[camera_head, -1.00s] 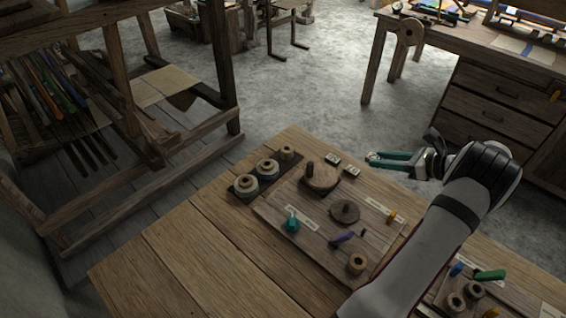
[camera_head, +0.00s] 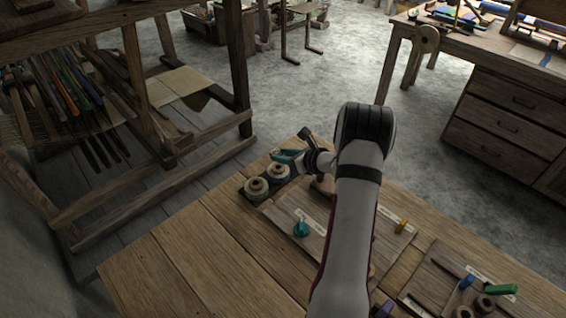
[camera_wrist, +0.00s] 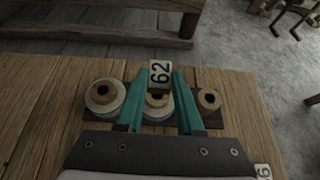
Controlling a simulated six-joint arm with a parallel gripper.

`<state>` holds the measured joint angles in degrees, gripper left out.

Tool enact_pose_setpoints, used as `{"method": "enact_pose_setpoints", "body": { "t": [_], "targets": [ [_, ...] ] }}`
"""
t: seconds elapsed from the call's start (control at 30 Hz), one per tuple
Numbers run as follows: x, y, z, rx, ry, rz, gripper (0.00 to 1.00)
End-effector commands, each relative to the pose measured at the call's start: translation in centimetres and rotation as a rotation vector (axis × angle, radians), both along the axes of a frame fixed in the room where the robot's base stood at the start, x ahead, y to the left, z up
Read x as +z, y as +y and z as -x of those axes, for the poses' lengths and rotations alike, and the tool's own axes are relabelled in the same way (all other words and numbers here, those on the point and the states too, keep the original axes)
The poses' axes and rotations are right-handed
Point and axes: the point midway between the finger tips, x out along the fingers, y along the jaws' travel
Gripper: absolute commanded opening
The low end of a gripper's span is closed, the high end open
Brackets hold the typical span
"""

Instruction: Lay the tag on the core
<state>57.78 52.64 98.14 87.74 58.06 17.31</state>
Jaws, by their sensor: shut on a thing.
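My gripper (camera_wrist: 158,78) has two teal fingers shut on a small pale tag marked 62 (camera_wrist: 160,72), held at the fingertips. Three thread spools with wooden cores stand in a row on a dark tray (camera_wrist: 184,92). In the wrist view these are a left core (camera_wrist: 103,92), a middle core (camera_wrist: 157,100) and a right core (camera_wrist: 209,98). The tag shows just beyond the middle core, whose sides the fingers partly cover. In the head view my gripper (camera_head: 278,155) is over the far end of the row; two spools show clearly (camera_head: 257,187).
Another numbered tag (camera_wrist: 263,171) lies at the wrist view's lower right. A teal item (camera_head: 300,229) and a yellow piece (camera_head: 402,226) lie on the table. My arm hides the board's middle. The table's left front (camera_head: 190,255) is clear.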

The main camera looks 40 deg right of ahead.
Motion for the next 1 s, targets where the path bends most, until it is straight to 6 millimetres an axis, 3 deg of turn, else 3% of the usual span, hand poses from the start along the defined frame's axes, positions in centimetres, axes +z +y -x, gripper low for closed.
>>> {"method": "enact_pose_setpoints", "body": {
  "t": [0.1, 0.17, 0.73, 0.77, 0.9, 1.0],
  "targets": [
    [-2.5, 0.0, 0.0, -0.001, 0.002, -0.004, 0.0],
    [-3.0, 0.0, 0.0, 0.0, 0.002, -0.001, 0.0],
    [-4.1, 0.0, 0.1, 0.001, 0.0, 0.0, 0.0],
    [-4.1, 0.0, 0.0, 0.0, 0.0, 0.0, 0.38],
    [-4.1, 0.0, 0.1, 0.001, 0.0, 0.0, 0.63],
    [-4.1, 0.0, 0.0, 0.001, 0.0, 0.0, 0.66]
  ]
}}
